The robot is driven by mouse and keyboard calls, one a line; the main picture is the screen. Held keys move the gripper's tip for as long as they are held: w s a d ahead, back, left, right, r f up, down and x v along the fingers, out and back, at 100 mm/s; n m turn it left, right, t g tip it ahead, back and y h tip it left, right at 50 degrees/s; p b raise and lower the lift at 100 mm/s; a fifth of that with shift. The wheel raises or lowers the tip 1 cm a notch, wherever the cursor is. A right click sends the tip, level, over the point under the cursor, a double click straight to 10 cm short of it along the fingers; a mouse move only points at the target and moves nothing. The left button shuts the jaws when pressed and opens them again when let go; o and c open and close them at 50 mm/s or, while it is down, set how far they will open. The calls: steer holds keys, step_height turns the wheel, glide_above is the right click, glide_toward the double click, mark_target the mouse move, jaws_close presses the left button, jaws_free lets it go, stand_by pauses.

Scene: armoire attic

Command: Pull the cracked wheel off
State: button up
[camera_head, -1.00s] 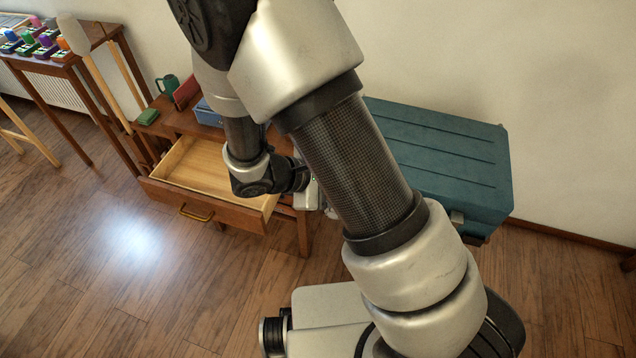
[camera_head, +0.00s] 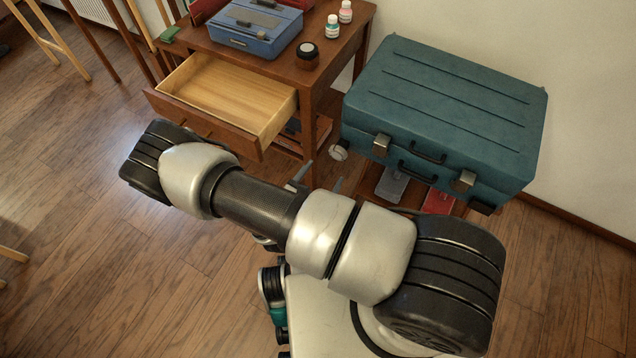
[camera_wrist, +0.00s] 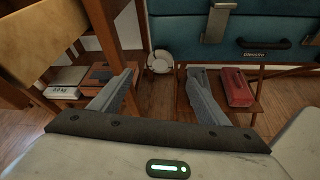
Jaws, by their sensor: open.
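A small pale round wheel (camera_head: 338,152) shows between the desk and the large teal case. In the wrist view the pale wheel (camera_wrist: 160,62) stands beside the case's left lower edge, ahead of my gripper. No crack can be made out at this size. My gripper (camera_head: 319,178) is low, in front of the desk leg and the case, mostly hidden behind my arm. In the wrist view my gripper (camera_wrist: 160,78) has its two fingers wide apart with nothing between them. The wheel lies roughly in line with the gap, beyond the fingertips.
The teal case (camera_head: 450,105) has a lower shelf with a red box (camera_wrist: 237,88) under it. The desk has an open empty drawer (camera_head: 225,95), a blue box (camera_head: 256,28), a dark jar (camera_head: 307,55) and small bottles on top. Open floor lies at the left.

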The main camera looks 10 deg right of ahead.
mark_target(337, 155)
steer(key=b+x, duration=0.2)
steer(key=x, duration=1.1)
steer(key=shift+w+d, duration=0.1)
steer(key=shift+w, duration=0.05)
steer(key=c, duration=1.1)
steer(key=shift+s+a+p, duration=0.15)
steer(key=shift+s+a, duration=0.6)
steer(key=shift+s, duration=0.25)
steer(key=shift+s+a+p, duration=0.15)
steer(key=shift+s+a, duration=0.55)
steer(key=shift+s, duration=0.3)
steer(key=shift+s, duration=0.1)
